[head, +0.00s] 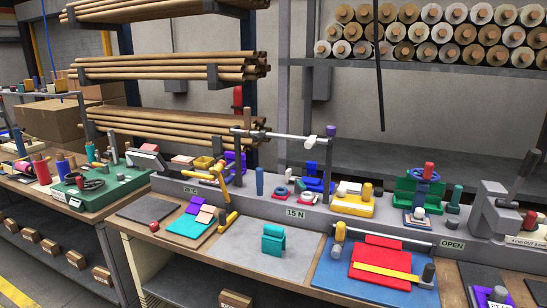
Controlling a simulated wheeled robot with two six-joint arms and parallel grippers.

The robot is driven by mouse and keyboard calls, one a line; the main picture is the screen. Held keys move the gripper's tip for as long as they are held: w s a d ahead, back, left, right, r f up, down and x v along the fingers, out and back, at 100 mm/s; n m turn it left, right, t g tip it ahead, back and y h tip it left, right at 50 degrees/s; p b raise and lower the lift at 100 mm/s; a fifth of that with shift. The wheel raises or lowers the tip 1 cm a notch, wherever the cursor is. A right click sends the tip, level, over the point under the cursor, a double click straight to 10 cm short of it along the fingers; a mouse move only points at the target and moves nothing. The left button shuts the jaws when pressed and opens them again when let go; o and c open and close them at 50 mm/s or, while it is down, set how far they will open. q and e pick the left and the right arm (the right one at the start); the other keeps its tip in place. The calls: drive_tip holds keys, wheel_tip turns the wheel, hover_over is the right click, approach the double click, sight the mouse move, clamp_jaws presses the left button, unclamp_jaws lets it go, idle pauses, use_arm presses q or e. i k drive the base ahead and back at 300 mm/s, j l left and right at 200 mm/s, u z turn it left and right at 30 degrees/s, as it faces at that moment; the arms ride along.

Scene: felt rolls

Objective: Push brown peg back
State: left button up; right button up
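A small upright brown peg (247,117) stands at the left end of a grey and white horizontal bar (283,136), which is raised above the back of the workbench. A purple knob (330,131) is at the bar's other end. A dark post (328,172) rises under the right end. I cannot tell how the peg is attached to the bar. Neither of my grippers shows in the head view, and nothing is seen touching the peg.
A yellow lever (224,195) stands in front of the bar's left side. A teal block (273,240) sits on a grey mat (255,262). A blue mat (335,280) bears red pieces. Wooden poles (170,70) fill the rack behind. A dark cable (379,60) hangs at right.

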sight(247, 111)
drive_tip(key=l+u, duration=0.9)
drive_tip(key=l, duration=0.45)
drive_tip(key=k+l+u, duration=0.1)
drive_tip(key=l, duration=0.8)
drive_tip(key=k+l+u, duration=0.15)
drive_tip(key=l, duration=0.3)
drive_tip(key=k+l, duration=0.1)
drive_tip(key=l, duration=0.35)
drive_tip(key=l+u, duration=0.1)
drive_tip(key=l, duration=0.35)
drive_tip(key=i+j+z, duration=0.2)
drive_tip(key=i+j, duration=0.2)
drive_tip(key=i+j+z, duration=0.2)
drive_tip(key=i+j, duration=0.15)
drive_tip(key=j, duration=0.15)
